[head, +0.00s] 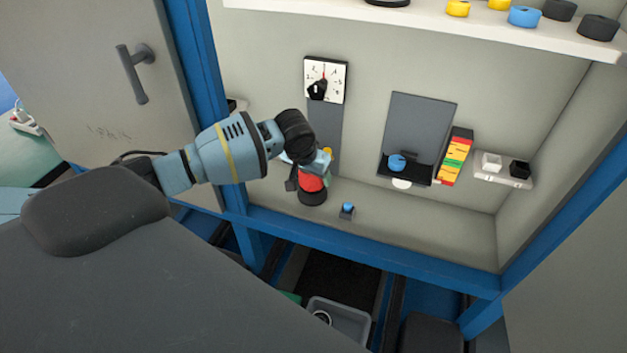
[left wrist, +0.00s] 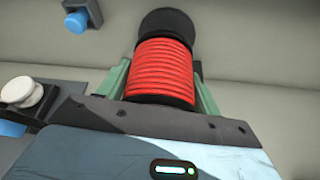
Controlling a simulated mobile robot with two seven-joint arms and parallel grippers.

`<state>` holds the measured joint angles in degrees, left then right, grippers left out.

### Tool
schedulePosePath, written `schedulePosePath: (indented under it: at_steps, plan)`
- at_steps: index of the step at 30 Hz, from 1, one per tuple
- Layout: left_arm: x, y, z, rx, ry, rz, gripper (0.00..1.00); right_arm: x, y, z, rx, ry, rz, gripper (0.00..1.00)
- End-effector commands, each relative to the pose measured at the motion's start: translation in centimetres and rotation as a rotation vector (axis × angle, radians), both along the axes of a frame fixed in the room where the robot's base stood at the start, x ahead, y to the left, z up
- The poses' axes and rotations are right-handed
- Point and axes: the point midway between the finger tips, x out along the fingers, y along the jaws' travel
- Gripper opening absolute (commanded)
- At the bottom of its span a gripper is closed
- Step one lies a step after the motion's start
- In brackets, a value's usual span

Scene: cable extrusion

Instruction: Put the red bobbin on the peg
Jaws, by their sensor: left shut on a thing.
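The red bobbin (head: 311,183) has a red wound middle and black flanges. It is in the cabinet, low by the back wall, at the end of my left arm. In the left wrist view the red bobbin (left wrist: 164,70) sits between the two green fingers of my left gripper (left wrist: 163,88), which is shut on it. In the head view my left gripper (head: 308,166) partly covers its top. I cannot tell whether its lower flange touches the shelf. No peg can be made out clearly; the bobbin and gripper may hide it. My right gripper is not in view.
A small block with a blue top (head: 347,209) stands right of the bobbin. A dial panel (head: 325,80) is on the back wall. A dark panel (head: 418,125), a coloured stack (head: 456,156) and a small shelf (head: 503,178) are farther right. The blue front beam (head: 370,252) edges the cabinet.

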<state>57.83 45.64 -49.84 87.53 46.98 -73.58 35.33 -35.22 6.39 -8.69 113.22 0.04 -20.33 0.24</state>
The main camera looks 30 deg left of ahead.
Motion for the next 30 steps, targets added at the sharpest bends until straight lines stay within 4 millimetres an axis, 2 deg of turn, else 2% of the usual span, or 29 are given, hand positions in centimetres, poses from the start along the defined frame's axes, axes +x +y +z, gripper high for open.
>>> schedulePosePath:
  at_steps: [5, 13, 25, 26, 30]
  plan:
    - [0.7, 0.4, 0.0, -0.001, -0.002, 0.003, 0.39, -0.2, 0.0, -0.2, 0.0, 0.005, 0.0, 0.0]
    - [0.7, 0.4, -3.4, 0.001, 0.0, 0.001, 0.39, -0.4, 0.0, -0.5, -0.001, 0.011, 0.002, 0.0]
    - [0.7, 0.4, -3.8, -0.001, -0.002, 0.001, 0.39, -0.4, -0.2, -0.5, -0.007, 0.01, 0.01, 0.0]
    - [0.7, 0.4, -3.8, -0.001, -0.002, 0.001, 0.67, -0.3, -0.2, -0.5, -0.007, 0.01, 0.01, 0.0]
    - [0.7, 0.4, -3.8, -0.001, -0.002, 0.001, 0.85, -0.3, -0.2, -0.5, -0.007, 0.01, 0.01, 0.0]
